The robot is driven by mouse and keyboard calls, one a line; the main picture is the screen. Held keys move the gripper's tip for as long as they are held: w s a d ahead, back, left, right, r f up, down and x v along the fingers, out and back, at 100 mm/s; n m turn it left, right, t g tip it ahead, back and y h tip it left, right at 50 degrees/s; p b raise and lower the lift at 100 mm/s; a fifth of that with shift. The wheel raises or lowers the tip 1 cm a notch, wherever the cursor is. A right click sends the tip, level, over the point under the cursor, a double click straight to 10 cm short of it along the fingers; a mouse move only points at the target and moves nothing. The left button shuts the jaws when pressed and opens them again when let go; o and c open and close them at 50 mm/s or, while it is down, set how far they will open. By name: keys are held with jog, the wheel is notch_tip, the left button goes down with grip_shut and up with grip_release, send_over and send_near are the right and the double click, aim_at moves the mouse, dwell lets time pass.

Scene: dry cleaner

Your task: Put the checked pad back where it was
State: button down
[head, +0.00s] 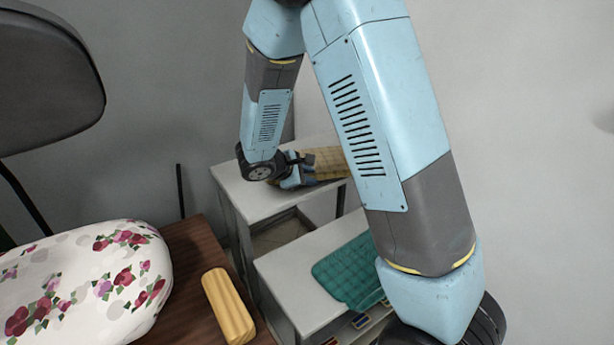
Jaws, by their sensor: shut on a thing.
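A mustard-yellow pad (328,160) with a checked pattern is at the upper white surface (233,183), partly hidden behind my arm. My gripper (307,168) is at the left end of this pad and shut on it. The fingertips are small and partly hidden by the wrist. I cannot tell whether the pad touches the surface. A green pad (345,272) with a grid of lines lies on the lower white surface (290,272), its right side hidden by my arm.
A brown wooden table (190,250) at lower left bears a yellow ridged block (228,305) and a flowered white padded board (85,275). A dark grey rounded panel (45,80) stands at upper left. Small coloured items (360,321) sit below the green pad.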

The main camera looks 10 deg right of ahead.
jog(key=shift+s+f, duration=0.25)
jog(key=shift+f, duration=0.2)
jog(key=c, duration=1.2)
grip_release()
jog(key=shift+f, duration=0.1)
jog(key=shift+o, duration=0.2)
jog(key=shift+w+r, duration=0.1)
jog(key=shift+r, duration=0.4)
jog(key=v, duration=1.2)
jog(key=s+d+r+m+g+y, duration=0.3)
jog(key=s+d+r+m, duration=0.5)
jog(key=d, duration=0.4)
jog(key=s+d+r+m+t+y, duration=0.1)
jog(key=s+d+r+m+y, duration=0.1)
jog(key=s, duration=0.5)
jog(key=s+d+r+m+t+y, duration=0.2)
jog(key=s+r+m+y, duration=0.2)
jog(key=s+r+m, duration=0.1)
jog(key=shift+s+r, duration=0.75)
jog(key=shift+s, duration=0.65)
